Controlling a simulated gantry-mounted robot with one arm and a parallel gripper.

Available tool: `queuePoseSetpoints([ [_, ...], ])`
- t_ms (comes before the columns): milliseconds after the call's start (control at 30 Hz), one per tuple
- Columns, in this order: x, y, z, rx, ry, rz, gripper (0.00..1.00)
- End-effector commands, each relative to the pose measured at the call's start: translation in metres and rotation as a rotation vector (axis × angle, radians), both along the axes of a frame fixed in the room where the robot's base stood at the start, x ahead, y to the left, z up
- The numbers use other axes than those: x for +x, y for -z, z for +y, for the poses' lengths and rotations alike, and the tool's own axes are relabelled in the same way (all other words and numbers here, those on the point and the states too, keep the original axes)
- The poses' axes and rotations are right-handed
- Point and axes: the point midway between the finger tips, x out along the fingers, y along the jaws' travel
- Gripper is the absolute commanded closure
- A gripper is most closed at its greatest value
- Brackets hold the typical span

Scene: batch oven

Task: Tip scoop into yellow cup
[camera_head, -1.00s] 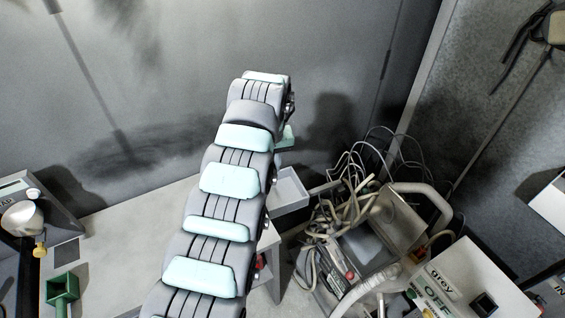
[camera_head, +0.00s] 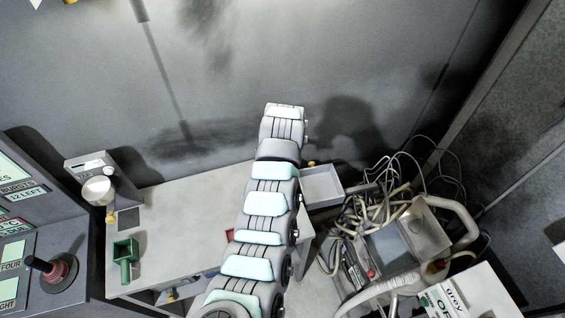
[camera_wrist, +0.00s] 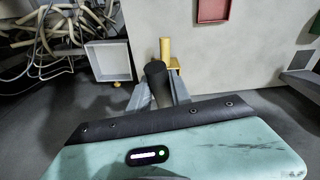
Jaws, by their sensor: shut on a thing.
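In the wrist view, my gripper (camera_wrist: 159,98) points away from the camera and is shut on a dark, round-ended cylinder (camera_wrist: 156,75). I cannot tell whether this is the scoop's handle; no scoop bowl shows. A yellow piece (camera_wrist: 165,50) stands just beyond the cylinder, and I cannot tell whether it is the yellow cup or part of the held thing. In the head view my arm hides the gripper; a small yellow spot (camera_head: 311,163) shows beside the arm's far end.
A red tray (camera_wrist: 213,11) is on the table. A joystick panel (camera_head: 50,270) is at left.

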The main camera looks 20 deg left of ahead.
Motion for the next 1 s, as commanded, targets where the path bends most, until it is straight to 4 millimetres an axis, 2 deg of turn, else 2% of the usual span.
queuePoseSetpoints([
  [367, 0.001, 0.002, 0.000, 0.003, 0.000, -0.004, 1.00],
  [1000, 0.000, 0.040, -0.001, 0.001, 0.002, 0.001, 1.00],
])
